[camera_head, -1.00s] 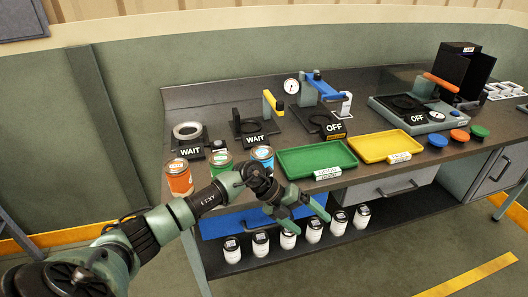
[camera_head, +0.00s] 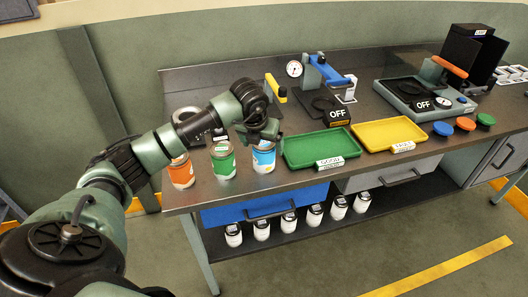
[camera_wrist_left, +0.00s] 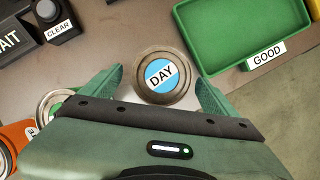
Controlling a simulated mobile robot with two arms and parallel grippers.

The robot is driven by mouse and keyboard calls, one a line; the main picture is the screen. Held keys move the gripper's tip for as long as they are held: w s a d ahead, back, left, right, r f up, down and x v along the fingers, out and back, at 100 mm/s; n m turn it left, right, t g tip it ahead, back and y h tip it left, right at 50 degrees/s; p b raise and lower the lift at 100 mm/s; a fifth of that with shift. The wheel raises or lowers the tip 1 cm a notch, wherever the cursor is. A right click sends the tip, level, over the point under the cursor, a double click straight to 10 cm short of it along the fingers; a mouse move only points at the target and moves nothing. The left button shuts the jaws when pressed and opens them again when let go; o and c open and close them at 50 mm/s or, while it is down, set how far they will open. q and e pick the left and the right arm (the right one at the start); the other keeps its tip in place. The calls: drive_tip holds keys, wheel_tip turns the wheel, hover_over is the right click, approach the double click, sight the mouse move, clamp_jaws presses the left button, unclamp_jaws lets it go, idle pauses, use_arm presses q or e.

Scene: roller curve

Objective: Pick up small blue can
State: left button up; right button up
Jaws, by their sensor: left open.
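The small blue can (camera_head: 264,160) stands upright on the bench's front edge, right of the green can (camera_head: 223,161). In the left wrist view the blue can's round lid (camera_wrist_left: 160,75) carries a blue and white label reading DAY. My left gripper (camera_head: 262,136) is directly above the blue can, pointing down. Its two fingers are open, one on each side of the lid in the left wrist view, with nothing held. How far the fingertips are above the can is hard to tell. My right gripper is not in view.
The green can stands close left of the blue can, with an orange can (camera_head: 181,171) beyond it. A green tray (camera_head: 292,151) labelled GOOD is close on the right. A yellow tray (camera_head: 366,139) is farther right. Dark bench fixtures stand behind.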

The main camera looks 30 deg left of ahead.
use_arm(q)
drive_tip(key=x, duration=0.2)
drive_tip(key=p+x, duration=0.1)
drive_tip(key=x, duration=0.1)
drive_tip(key=shift+w, duration=0.35)
drive_tip(key=shift+w+a+f, duration=0.1)
drive_tip(key=shift+a+f, duration=0.05)
drive_tip(key=shift+f, duration=0.05)
drive_tip(key=shift+c, duration=1)
drive_tip(key=c, duration=1.4)
drive_tip(key=shift+r, duration=0.1)
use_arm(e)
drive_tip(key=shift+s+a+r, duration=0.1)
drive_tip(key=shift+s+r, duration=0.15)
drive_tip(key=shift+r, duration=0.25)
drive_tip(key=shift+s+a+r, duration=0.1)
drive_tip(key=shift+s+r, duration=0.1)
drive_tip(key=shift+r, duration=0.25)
